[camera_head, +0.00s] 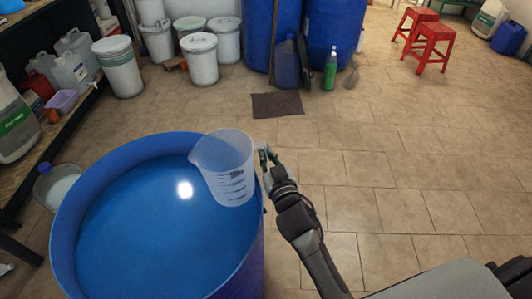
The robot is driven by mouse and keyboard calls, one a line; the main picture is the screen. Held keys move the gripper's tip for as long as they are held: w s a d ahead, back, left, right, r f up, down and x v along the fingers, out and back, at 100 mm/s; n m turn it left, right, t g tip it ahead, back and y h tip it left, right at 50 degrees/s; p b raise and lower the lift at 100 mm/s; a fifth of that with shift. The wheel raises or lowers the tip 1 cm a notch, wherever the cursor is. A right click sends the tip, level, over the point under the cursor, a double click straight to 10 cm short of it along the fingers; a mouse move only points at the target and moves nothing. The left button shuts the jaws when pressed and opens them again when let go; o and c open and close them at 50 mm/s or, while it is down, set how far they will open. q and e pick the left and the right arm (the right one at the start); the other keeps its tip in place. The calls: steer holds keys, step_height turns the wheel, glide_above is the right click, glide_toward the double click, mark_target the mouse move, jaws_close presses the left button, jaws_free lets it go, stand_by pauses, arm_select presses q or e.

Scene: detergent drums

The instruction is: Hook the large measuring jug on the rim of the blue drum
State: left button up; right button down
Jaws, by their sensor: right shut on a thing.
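The large measuring jug (225,168) is translucent with dark graduation marks. It is at the right rim of the blue drum (248,268), overlapping the drum's opening, tilted slightly with its spout to the upper left. The drum is filled with blue liquid. My right gripper (264,162) is at the jug's right side, just outside the rim, shut on the jug, seemingly at its handle, which is mostly hidden. I cannot tell whether the jug touches the rim. My left gripper is out of view.
A shelf (62,125) with containers stands at the left. White buckets (202,58) and tall blue drums (335,30) stand at the back, with a green bottle (330,72) and a dark mat (277,105) before them. Red stools (434,45) are back right. The tiled floor right of the drum is clear.

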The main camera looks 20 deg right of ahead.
step_height(320, 180, down, 2)
steer(key=shift+f+b, duration=0.1)
steer(key=shift+b, duration=0.6)
steer(key=shift+f+b, duration=0.5)
arm_select(q)
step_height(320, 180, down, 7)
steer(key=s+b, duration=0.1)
steer(key=b, duration=0.2)
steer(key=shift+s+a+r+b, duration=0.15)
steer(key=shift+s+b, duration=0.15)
steer(key=shift+b, duration=0.05)
arm_select(e)
steer(key=shift+f, duration=2.35)
steer(key=c, duration=1.2)
jaws_free()
steer(key=s, duration=1.2)
steer(key=shift+d, duration=0.15)
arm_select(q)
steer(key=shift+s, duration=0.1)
